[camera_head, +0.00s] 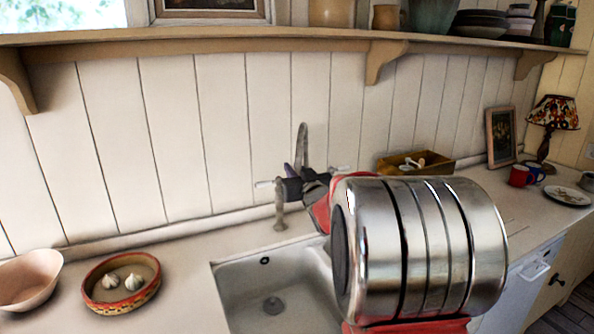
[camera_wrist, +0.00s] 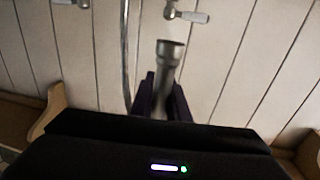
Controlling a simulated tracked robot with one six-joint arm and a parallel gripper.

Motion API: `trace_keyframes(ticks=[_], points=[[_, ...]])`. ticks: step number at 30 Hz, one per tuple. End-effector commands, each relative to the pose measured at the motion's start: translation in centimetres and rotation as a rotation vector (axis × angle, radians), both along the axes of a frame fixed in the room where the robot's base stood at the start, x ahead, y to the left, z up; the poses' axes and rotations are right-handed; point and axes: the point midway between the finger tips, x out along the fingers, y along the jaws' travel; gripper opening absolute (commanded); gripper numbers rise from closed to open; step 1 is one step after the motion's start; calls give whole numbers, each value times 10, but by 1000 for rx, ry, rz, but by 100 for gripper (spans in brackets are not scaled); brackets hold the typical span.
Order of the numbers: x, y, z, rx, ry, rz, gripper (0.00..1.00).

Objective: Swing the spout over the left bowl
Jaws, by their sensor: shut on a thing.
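The metal spout of the tap rises in a tall arch (camera_head: 302,142) at the wall behind the sink. Its downturned end (camera_head: 280,212) shows just left of my gripper (camera_head: 293,189), in line with the rear edge of the left bowl (camera_head: 240,279). In the wrist view the flared spout end (camera_wrist: 171,50) sticks out between the dark fingers of my gripper (camera_wrist: 163,98), which are shut on it. The left bowl is empty, with a round drain. My arm hides its right side and whatever lies to the right of it.
White-handled taps (camera_wrist: 190,15) flank the spout. A pink bowl (camera_head: 30,280) and a painted dish with garlic (camera_head: 122,306) stand on the counter at left. A wooden box (camera_head: 440,168) stands behind my arm. A shelf (camera_head: 330,34) runs above.

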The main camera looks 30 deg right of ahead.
Motion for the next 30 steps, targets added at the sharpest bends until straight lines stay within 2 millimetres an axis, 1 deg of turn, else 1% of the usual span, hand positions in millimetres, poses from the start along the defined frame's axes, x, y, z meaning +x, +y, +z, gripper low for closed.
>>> trace_keyframes(ticks=[1, 25, 26, 30], points=[[0, -2, 2, -2, -4, -3, 0], [-1, -4, 4, -3, -6, -6, 0], [-1, -4, 4, -3, -6, -6, 17], [-1, -4, 3, -1, -5, -5, 27]])
